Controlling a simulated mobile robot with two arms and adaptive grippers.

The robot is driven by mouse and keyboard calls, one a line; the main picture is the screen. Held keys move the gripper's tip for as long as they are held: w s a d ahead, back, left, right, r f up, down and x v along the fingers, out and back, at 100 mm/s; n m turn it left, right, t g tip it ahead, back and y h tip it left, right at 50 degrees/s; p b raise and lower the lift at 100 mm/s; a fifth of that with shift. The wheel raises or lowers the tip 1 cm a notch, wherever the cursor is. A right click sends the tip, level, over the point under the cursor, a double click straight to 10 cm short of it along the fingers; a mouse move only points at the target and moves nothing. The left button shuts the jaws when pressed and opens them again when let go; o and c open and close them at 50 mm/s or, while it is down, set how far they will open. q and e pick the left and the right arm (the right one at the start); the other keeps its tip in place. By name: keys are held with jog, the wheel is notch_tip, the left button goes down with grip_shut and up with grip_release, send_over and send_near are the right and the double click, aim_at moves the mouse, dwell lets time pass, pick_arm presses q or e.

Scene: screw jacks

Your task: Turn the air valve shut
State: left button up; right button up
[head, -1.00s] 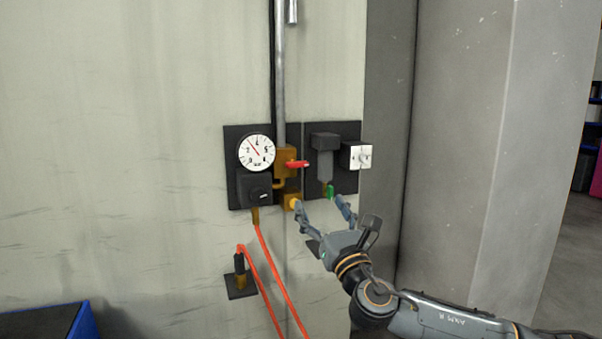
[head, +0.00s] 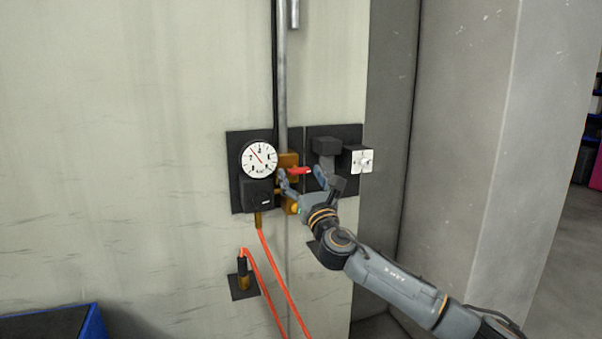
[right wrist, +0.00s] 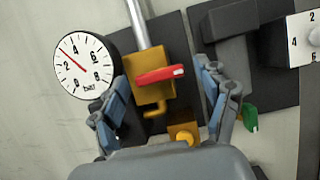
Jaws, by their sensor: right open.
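The air valve is a brass body (head: 286,161) on the metal pipe, with a red lever handle (head: 300,170) pointing right, across the pipe. In the right wrist view the red handle (right wrist: 160,75) lies across the brass body (right wrist: 148,94), its light tip at the right. My right gripper (head: 301,178) is open just below the handle. Its two fingers (right wrist: 166,93) stand to the left and right of the valve in the right wrist view. I see no grip on the handle; whether a finger touches it I cannot tell. My left gripper is not in view.
A round pressure gauge (head: 259,159) and black regulator (head: 257,193) sit left of the valve. A white dial switch (head: 361,161) is at the right. A green tab (right wrist: 250,117) lies beside the right finger. An orange hose (head: 276,284) hangs below.

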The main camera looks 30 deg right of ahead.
jog(key=c, duration=1.2)
jog(key=shift+o, duration=0.2)
jog(key=shift+m+h, duration=0.4)
jog(key=shift+m, duration=0.2)
jog(key=m+g+h, duration=0.1)
jog(key=m, duration=0.3)
jog(key=m+g+h, duration=0.1)
jog(key=m+h, duration=0.1)
jog(key=m, duration=0.2)
jog(key=m+g+h+p, duration=0.1)
jog(key=m, duration=0.2)
jog(key=shift+w+a+r+m+g+h, duration=0.1)
jog(key=shift+a+r+m+g+h, duration=0.1)
jog(key=shift+a+m+g+h, duration=0.15)
jog(key=m+g+p, duration=0.1)
jog(key=m, duration=0.1)
jog(key=m+g+p, duration=0.1)
jog(key=m, duration=0.2)
jog(key=shift+r+h, duration=0.15)
jog(key=shift+h, duration=0.2)
jog(key=m+g+p, duration=0.1)
jog(key=m+p, duration=0.1)
jog(key=m, duration=0.2)
jog(key=shift+m, duration=0.25)
jog(key=shift+g, duration=0.25)
